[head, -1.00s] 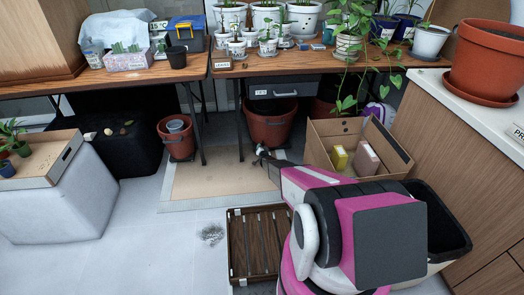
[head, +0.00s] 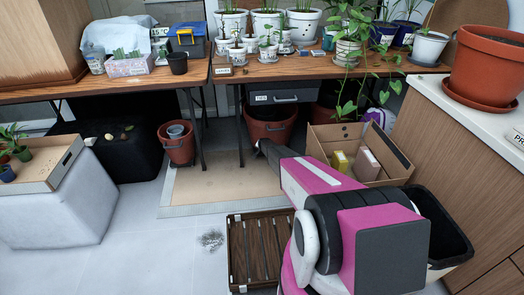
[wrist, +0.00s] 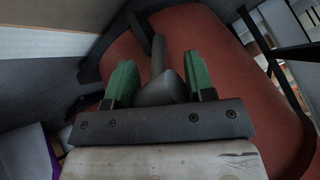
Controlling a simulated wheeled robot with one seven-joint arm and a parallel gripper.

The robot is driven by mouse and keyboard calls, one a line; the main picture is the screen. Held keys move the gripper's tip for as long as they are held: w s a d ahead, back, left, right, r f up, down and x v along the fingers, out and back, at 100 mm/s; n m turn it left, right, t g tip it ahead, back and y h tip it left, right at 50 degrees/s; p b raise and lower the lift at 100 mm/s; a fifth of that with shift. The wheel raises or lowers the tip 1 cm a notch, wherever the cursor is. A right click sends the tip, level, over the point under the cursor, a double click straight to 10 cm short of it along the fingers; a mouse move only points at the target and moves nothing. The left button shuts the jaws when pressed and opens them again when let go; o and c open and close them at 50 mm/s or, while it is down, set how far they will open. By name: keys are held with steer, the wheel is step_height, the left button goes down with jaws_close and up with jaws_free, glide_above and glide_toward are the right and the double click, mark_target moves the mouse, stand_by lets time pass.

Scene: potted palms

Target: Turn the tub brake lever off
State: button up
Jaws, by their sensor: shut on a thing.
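The tub is the terracotta-red one (head: 268,130) under the wooden table, below a grey drawer; its curved red wall (wrist: 230,70) fills much of the wrist view. The brake lever (wrist: 158,58) is a grey bar standing up from a thicker grey base, between my gripper's green fingers. My gripper (wrist: 160,82) is shut on the lever. In the head view my gripper (head: 262,147) is at the tub's lower front, mostly hidden behind my arm, and the lever cannot be made out there.
A cardboard box (head: 390,160) with yellow and pink packs stands right of the tub. A smaller red bucket (head: 178,150) is to the left. A slatted wooden crate (head: 240,255) lies in front. Table legs flank the tub.

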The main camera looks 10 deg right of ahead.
steer(key=shift+w+r+g, duration=0.15)
steer(key=shift+w+g, duration=0.1)
steer(key=shift+g, duration=0.15)
stand_by(0.3)
steer(key=o, duration=1.3)
steer(key=shift+c, duration=0.2)
steer(key=shift+r, duration=0.1)
steer(key=v, duration=1)
steer(key=shift+s+r, duration=0.15)
steer(key=shift+r, duration=0.2)
